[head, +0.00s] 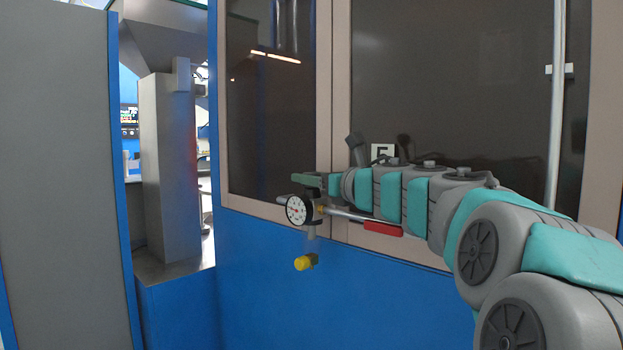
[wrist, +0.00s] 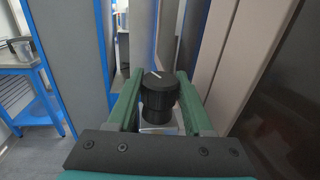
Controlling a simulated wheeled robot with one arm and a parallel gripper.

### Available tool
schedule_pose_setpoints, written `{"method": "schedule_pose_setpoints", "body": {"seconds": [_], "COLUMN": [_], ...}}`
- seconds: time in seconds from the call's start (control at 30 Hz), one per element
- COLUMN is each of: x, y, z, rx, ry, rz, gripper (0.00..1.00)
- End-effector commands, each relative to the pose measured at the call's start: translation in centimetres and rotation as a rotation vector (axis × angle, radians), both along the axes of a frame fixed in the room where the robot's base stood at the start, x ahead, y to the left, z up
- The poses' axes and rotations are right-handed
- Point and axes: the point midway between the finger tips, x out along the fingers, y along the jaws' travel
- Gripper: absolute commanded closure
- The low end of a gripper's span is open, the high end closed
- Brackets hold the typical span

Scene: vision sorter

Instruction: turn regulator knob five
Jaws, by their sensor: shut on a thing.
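The regulator knob (wrist: 160,98) is black and ribbed, with a white mark on its top, in the middle of the wrist view. My gripper (wrist: 160,88) has one green finger on each side of it and is shut on it. In the head view my gripper (head: 312,181) is just above a round white dial gauge (head: 297,210), and the knob cannot be made out there. A white plate with a dark character, perhaps a 5, (head: 383,151) shows behind my arm, its lower part hidden.
The blue cabinet (head: 280,290) with dark windows stands close behind. A grey panel (head: 55,180) is at the left; a blue table (wrist: 30,85) shows in the wrist view.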

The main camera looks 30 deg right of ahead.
Motion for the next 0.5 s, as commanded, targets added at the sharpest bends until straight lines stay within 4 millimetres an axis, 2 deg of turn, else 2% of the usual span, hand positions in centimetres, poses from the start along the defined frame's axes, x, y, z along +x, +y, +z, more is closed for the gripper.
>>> {"method": "schedule_pose_setpoints", "body": {"seconds": [0.03, 0.3, 0.5], "x": [0.00, 0.00, -0.04], "y": [-0.01, 0.00, -0.05], "z": [0.00, 0.00, -0.03], "rx": [0.000, 0.000, 0.000], "ry": [0.000, 0.000, 0.000], "rz": [0.000, 0.000, -0.005], "gripper": [0.71, 1.00, 1.00]}}
